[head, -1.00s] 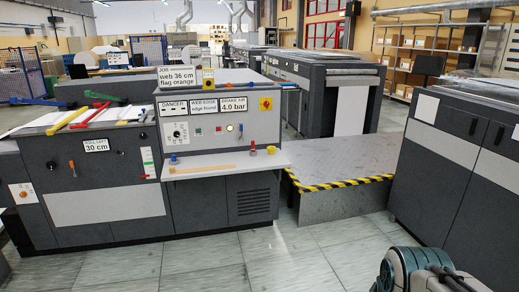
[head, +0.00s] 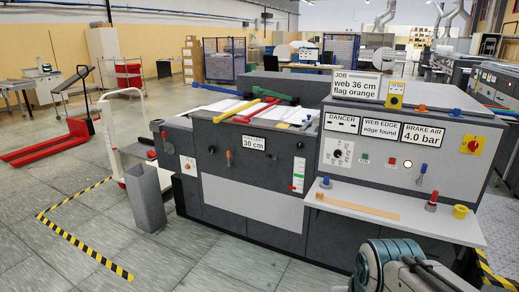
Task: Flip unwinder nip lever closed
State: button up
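The grey machine (head: 228,203) stands in the middle of the head view, its front facing me at an angle. On its top lie a yellow lever (head: 236,111), a red lever (head: 257,110), and a green lever (head: 275,95); a blue one (head: 307,122) is to their right. Nothing in view marks which one is the unwinder nip lever. Part of my arm shows at the bottom right. My gripper's fingers are not in view.
A white shelf (head: 390,208) with small knobs and a yellow cup (head: 460,211) juts from the control panel (head: 400,150). A grey bin (head: 145,197) and white cart stand at the machine's left. A red pallet truck (head: 50,143) is farther left. Front-left floor is clear.

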aim_at(268, 155)
jog(key=u, duration=0.1)
jog(key=i, duration=2.8)
jog(key=u, duration=0.3)
